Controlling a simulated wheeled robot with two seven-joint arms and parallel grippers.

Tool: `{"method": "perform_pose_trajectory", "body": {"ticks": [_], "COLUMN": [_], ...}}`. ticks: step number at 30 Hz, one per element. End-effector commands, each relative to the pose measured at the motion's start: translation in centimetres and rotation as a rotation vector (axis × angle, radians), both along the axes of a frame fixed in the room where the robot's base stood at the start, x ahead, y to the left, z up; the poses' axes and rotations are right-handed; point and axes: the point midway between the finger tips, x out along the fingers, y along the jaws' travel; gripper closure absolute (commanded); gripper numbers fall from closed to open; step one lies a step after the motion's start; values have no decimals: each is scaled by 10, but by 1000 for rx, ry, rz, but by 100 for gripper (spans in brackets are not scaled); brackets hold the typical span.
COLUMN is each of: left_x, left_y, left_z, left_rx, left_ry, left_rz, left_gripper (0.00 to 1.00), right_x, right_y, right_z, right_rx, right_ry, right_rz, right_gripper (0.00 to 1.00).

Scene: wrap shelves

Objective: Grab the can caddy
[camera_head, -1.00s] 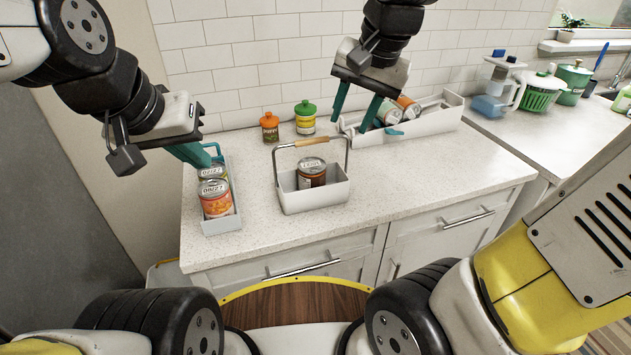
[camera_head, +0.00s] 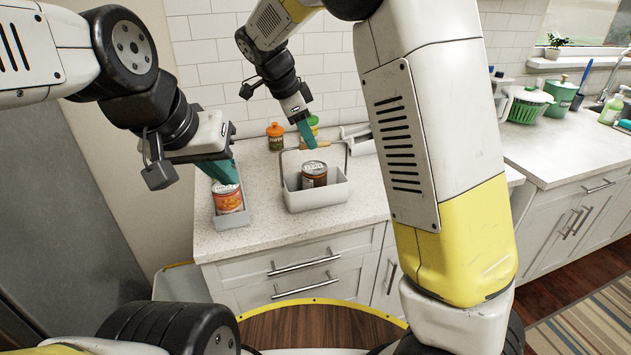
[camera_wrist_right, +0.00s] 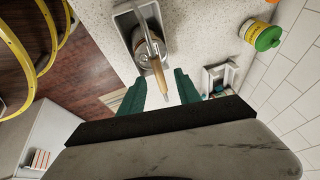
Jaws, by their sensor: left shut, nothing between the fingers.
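The can caddy (camera_head: 318,199) is a white open box with an arched handle and a wooden grip (camera_head: 318,145). It stands on the counter with one brown can (camera_head: 314,174) inside. My right gripper (camera_head: 308,137) is above the caddy, beside its wooden grip. In the right wrist view, its teal fingers (camera_wrist_right: 158,85) are spread apart, with the wooden grip (camera_wrist_right: 159,74) showing between them; contact cannot be told. The caddy also shows there (camera_wrist_right: 121,28). My left gripper (camera_head: 222,172) is shut and empty, above the narrow left bin (camera_head: 233,219).
An orange-red can (camera_head: 227,198) stands in the left bin. Orange-lidded (camera_head: 275,137) and green-lidded (camera_wrist_right: 263,36) jars stand behind the caddy. A white tray (camera_head: 357,139) lies back right, mostly hidden by my right arm. Counter in front of the caddy is clear.

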Motion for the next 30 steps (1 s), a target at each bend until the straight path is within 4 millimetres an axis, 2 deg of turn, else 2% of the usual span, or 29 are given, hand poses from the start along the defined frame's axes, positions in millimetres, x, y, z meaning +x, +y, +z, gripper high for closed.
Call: {"method": "perform_pose_trajectory", "body": {"ticks": [9,17,18,24,30], "left_x": [0,0,0,0,0], "left_y": [0,0,0,0,0], "left_z": [0,0,0,0,0], "left_rx": [0,0,0,0,0], "left_ry": [0,0,0,0,0], "left_rz": [0,0,0,0,0], "left_gripper": [100,100,100,100,100], "right_x": [11,12,12,12,12], "right_y": [-16,-17,-17,-17,-17], "right_z": [-39,-43,-43,-43,-43], "right_rx": [-1,1,1,1,1], "right_ry": [2,1,1,1,1], "right_rz": [0,1,1,2,2], "right_gripper": [60,60,62,100,100]}}
